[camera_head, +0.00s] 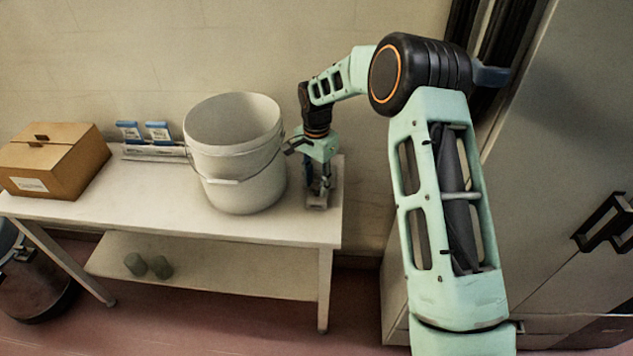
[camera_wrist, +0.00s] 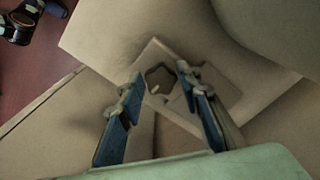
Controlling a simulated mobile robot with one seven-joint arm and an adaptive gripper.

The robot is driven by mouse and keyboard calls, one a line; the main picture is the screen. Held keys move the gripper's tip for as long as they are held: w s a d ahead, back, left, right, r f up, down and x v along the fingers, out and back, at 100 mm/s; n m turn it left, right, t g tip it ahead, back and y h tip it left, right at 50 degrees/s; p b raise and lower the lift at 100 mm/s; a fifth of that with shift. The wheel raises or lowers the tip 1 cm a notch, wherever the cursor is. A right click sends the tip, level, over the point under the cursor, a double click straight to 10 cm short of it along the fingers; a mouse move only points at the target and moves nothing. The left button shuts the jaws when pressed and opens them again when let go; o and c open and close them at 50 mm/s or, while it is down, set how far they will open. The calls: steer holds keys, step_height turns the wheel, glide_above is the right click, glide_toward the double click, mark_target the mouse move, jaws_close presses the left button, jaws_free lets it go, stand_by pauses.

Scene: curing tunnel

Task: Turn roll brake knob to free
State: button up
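The roll brake knob (camera_wrist: 160,80) is a small dark lobed knob with a pale mark near its edge. It sits on a pale square plate (camera_wrist: 155,55), seen in the wrist view. My gripper (camera_wrist: 161,73) has two blue-padded fingers set apart, one on each side of the knob in the picture. I see a gap on both sides, and cannot tell how far the tips are above the plate. In the head view my gripper (camera_head: 318,185) points down over the table's right end, close above the plate (camera_head: 316,204); the knob is hidden there.
A large white bucket (camera_head: 238,150) stands on the white table (camera_head: 130,205) just left of my gripper. A cardboard box (camera_head: 55,160) and small blue-and-white packets (camera_head: 143,132) are farther left. Two small cylinders stand on the lower shelf (camera_head: 220,268). A grey cabinet (camera_head: 570,150) is at right.

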steer(key=c, duration=0.7)
steer(key=shift+o, duration=0.2)
steer(key=shift+n, duration=0.3)
steer(key=n+b, duration=0.1)
steer(key=n, duration=0.1)
steer(key=shift+n, duration=0.4)
steer(key=n+b, duration=0.1)
steer(key=n, duration=0.3)
steer(key=shift+d+n, duration=0.15)
steer(key=shift+n, duration=0.15)
steer(key=n, duration=0.5)
steer(key=shift+w+d+n, duration=0.1)
steer(key=shift+n, duration=2.3)
